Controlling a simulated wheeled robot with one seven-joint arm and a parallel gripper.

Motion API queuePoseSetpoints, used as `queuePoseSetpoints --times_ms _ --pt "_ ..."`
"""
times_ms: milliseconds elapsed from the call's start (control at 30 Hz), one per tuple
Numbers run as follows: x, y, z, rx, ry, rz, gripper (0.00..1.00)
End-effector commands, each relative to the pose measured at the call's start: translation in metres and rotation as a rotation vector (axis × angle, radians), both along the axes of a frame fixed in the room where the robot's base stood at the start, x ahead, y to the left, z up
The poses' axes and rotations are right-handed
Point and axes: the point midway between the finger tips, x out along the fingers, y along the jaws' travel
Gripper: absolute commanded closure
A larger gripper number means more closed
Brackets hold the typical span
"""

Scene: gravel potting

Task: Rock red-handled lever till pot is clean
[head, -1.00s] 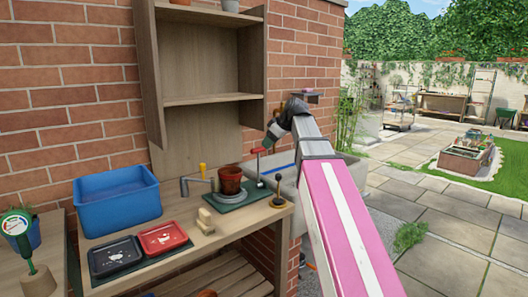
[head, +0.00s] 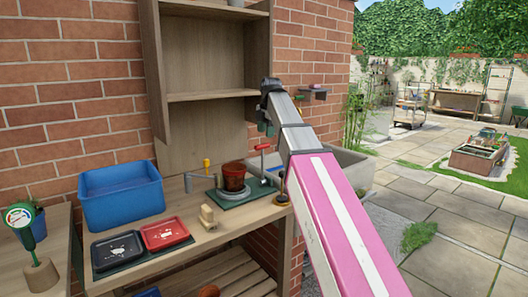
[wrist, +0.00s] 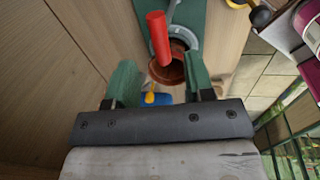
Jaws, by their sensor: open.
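The red-handled lever (head: 262,147) stands up behind and right of the pot in the head view. Its red handle (wrist: 158,38) lies beyond my fingertips in the wrist view, between their lines. The brown-red pot (head: 234,178) sits on a dark green base (head: 246,193) on the bench; it also shows in the wrist view (wrist: 170,72), partly behind the handle. I cannot tell how clean it is. My gripper (head: 266,124) is above the lever, apart from it. Its green fingers (wrist: 160,82) are spread and empty.
A blue tub (head: 120,198), black tray (head: 117,250), red tray (head: 166,233) and wooden block (head: 208,217) stand on the bench. A wooden shelf (head: 210,96) rises behind.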

Motion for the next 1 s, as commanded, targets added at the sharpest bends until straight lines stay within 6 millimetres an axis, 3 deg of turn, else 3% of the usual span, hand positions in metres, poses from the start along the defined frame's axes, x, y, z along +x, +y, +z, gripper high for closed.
queuePoseSetpoints --times_ms 300,500,1000 --pt "0.007 0.005 -0.054 0.001 0.002 -0.002 0.52" --pt "0.011 0.008 -0.079 0.001 0.001 -0.002 0.52" --pt "0.013 0.009 -0.09 0.002 -0.001 -0.003 0.52"
